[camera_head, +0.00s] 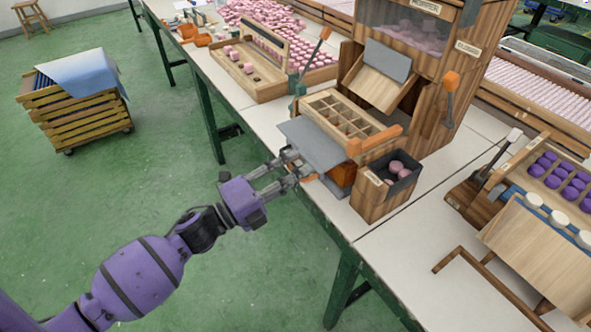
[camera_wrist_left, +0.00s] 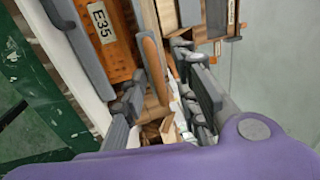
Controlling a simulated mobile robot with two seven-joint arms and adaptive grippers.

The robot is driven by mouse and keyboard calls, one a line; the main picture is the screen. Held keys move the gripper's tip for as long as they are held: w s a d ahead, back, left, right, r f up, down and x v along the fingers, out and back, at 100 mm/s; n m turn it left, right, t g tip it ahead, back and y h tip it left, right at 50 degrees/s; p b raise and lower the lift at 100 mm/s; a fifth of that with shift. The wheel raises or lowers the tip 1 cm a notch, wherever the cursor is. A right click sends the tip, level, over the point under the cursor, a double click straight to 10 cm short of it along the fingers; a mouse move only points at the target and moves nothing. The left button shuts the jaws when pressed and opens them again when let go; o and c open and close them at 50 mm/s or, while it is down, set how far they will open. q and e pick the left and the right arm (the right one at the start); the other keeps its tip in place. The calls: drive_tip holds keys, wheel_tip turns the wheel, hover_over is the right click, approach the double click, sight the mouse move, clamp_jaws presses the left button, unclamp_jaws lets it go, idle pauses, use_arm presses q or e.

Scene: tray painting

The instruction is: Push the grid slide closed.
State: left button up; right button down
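The wooden grid (camera_head: 345,114) with its open square cells sits on the table in front of the hopper. A flat grey slide plate (camera_head: 313,146) sticks out from its near side, over the table edge. My left gripper (camera_head: 294,168) is at the outer end of this plate, with its fingers spread. In the left wrist view an orange-brown rounded bar (camera_wrist_left: 155,68), seemingly a handle, shows between the fingers of my left gripper (camera_wrist_left: 168,100). I cannot tell whether either finger touches it. My right gripper is not in view.
The wooden hopper (camera_head: 431,75) stands behind the grid. A small wooden box with a dark bin (camera_head: 396,187) of pink pieces stands to the right. A wooden tray (camera_head: 262,88) with pink pieces is to the left. An orange block labelled E35 (camera_wrist_left: 103,36) shows in the wrist view.

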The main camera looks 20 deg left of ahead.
sight(332, 154)
use_arm(q)
drive_tip(key=shift+w+d, duration=0.15)
drive_tip(key=shift+w, duration=0.05)
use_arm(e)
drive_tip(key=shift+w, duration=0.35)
use_arm(q)
drive_tip(key=shift+c, duration=0.4)
clamp_jaws()
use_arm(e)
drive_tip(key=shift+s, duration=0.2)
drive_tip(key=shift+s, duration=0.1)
use_arm(q)
drive_tip(key=x, duration=0.2)
drive_tip(key=f+x, duration=0.1)
drive_tip(key=x, duration=0.5)
drive_tip(key=shift+w+d+f+b, duration=0.15)
drive_tip(key=shift+w+f+b, duration=0.1)
drive_tip(key=shift+b, duration=0.15)
drive_tip(key=shift+w+d, duration=0.2)
drive_tip(key=shift+r, duration=0.1)
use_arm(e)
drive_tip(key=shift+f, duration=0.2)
